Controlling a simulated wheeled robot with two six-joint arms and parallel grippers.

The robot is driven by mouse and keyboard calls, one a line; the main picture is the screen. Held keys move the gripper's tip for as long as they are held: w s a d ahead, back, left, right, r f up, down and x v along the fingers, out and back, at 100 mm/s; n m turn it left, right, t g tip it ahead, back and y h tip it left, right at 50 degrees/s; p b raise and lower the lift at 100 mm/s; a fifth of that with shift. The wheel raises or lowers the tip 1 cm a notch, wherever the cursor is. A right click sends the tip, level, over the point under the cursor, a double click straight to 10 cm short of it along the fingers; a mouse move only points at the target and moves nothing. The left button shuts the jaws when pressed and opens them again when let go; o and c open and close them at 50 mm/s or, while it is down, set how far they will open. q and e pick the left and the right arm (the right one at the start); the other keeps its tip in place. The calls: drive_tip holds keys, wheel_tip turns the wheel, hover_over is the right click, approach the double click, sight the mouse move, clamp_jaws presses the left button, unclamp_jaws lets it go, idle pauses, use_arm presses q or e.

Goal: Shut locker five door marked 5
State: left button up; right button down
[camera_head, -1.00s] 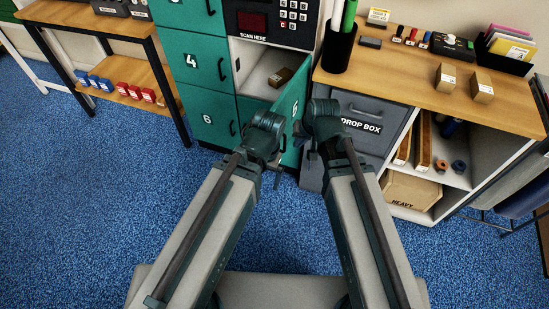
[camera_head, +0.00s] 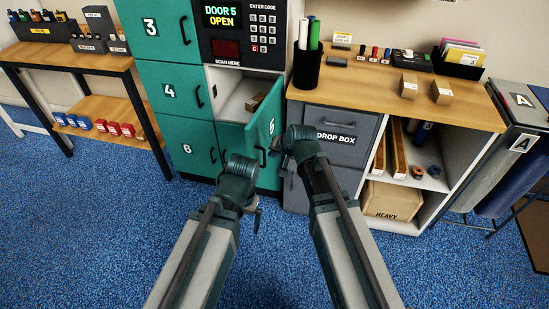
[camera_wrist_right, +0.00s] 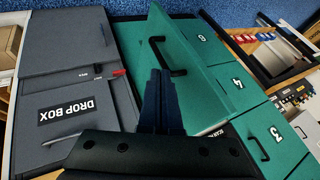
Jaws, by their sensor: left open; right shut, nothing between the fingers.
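The locker five door (camera_head: 264,132) is teal, marked 5 with a black handle, and stands ajar, jutting outward. Its open compartment (camera_head: 232,90) shows a small brown box (camera_head: 256,102) inside. My right gripper (camera_head: 279,147) is shut and empty beside the door's outer face; contact cannot be told. In the right wrist view, my right gripper (camera_wrist_right: 160,82) points at the teal door panel (camera_wrist_right: 205,95), near a black handle. My left gripper (camera_head: 257,218) is open and empty, lower down in front of the lockers, apart from the door.
The locker display (camera_head: 222,16) reads DOOR 5 OPEN. Doors 3, 4 and 6 (camera_head: 178,150) are shut. The grey drop box (camera_head: 335,120) stands close right of the door, under a wooden counter (camera_head: 380,80). Blue carpet (camera_head: 110,220) is clear in front.

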sight(254, 156)
drive_tip(key=shift+w+a+f+b, duration=0.8)
drive_tip(key=shift+w+a+f, duration=0.35)
drive_tip(key=shift+a, duration=0.15)
drive_tip(key=shift+w+a+f+b, duration=0.8)
drive_tip(key=shift+w+a+f, duration=0.3)
drive_tip(key=shift+a, duration=0.2)
